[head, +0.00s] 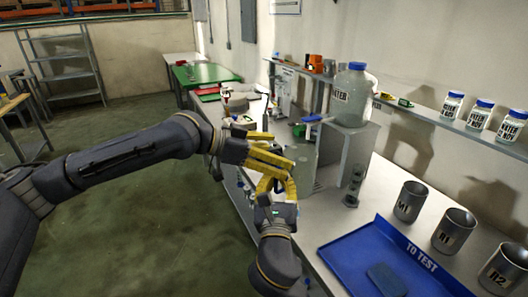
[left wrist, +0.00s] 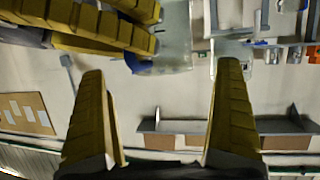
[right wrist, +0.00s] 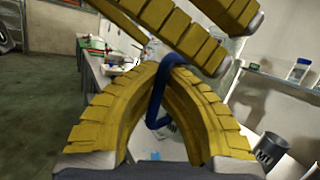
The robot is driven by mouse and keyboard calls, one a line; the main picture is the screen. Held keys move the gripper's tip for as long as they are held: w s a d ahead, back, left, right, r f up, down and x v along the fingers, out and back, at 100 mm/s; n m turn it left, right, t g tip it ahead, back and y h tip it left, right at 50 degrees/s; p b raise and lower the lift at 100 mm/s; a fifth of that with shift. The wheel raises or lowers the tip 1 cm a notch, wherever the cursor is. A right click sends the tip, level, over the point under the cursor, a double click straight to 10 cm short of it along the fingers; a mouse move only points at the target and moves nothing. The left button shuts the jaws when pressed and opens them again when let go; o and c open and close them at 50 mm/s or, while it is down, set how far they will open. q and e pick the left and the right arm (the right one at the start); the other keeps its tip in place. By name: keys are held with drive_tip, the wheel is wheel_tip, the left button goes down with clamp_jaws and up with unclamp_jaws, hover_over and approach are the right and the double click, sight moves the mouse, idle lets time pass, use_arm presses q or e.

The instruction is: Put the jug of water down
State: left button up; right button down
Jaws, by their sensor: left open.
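A translucent jug of water (head: 303,165) is near the left edge of the white bench, partly hidden by my grippers. Its blue handle (right wrist: 157,100) lies between the closed fingertips of my right gripper (right wrist: 162,66); the right gripper also shows in the head view (head: 274,183). My left gripper (head: 268,160) is open just beside and above the right one, with nothing between its fingers (left wrist: 160,70). The jug also shows in the left wrist view (left wrist: 172,40), beyond the right gripper's fingers. I cannot tell whether its base touches the bench.
A large water jar (head: 352,97) with a blue lid stands on a grey stand. A blue tray (head: 350,250) marked TO TEST lies in front, beside grey mugs (head: 410,201). Labelled bottles (head: 480,115) stand on the wall shelf. Bare bench lies around the small glass piece (head: 353,187).

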sight(299, 159)
use_arm(q)
drive_tip(key=shift+x, duration=3.4)
drive_tip(key=c, duration=1.3)
drive_tip(key=shift+c, duration=0.5)
use_arm(e)
drive_tip(key=c, duration=1.8)
unclamp_jaws()
use_arm(q)
drive_tip(key=shift+c, duration=0.7)
use_arm(e)
drive_tip(key=shift+o, duration=0.4)
drive_tip(key=shift+d, duration=0.1)
use_arm(q)
drive_tip(key=shift+a, duration=0.1)
drive_tip(key=shift+f, duration=0.1)
use_arm(e)
drive_tip(key=shift+d, duration=0.15)
